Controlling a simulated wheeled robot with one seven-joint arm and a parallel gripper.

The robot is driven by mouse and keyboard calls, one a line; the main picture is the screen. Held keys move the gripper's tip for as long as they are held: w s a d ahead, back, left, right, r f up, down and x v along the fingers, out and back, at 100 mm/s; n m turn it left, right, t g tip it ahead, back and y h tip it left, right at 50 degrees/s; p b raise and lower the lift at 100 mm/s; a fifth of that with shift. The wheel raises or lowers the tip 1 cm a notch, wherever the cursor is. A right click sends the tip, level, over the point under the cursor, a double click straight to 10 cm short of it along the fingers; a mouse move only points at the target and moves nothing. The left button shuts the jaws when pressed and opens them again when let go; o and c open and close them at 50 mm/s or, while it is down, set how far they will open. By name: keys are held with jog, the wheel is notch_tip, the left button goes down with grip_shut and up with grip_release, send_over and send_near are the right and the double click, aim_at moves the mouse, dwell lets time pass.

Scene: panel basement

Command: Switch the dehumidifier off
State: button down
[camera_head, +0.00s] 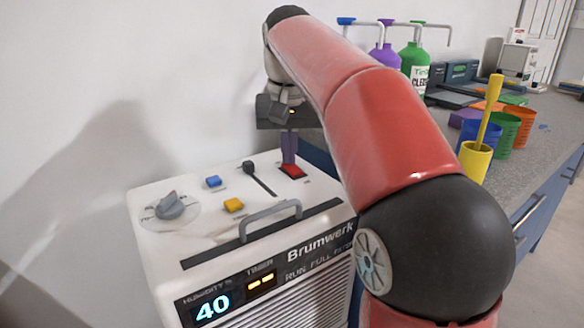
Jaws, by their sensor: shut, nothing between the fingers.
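The dehumidifier (170,255) is a white box labelled Brumwerk at the lower left of the head view. Its front display (212,308) glows 40, and a smaller orange display (262,281) sits beside it. On top are a grey dial (170,206), a blue button (213,181), a yellow button (234,205), a black slider lever (249,167) and a red rocker switch (293,171). My gripper (289,163) is shut and empty, pointing down with its tips at the red switch. I cannot tell whether they touch it.
A grey handle (270,220) rises from the dehumidifier's top near the front edge. My red arm crosses the right of the view. Behind it, a counter (556,118) holds pump bottles (412,58), coloured cups (505,134) and a yellow cup (474,162) with a handle in it.

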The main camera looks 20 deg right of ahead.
jog(key=shift+f, duration=0.2)
notch_tip(320, 180, up, 5)
jog(key=p, duration=0.5)
jog(key=shift+r, duration=1.05)
jog(key=shift+s, duration=0.1)
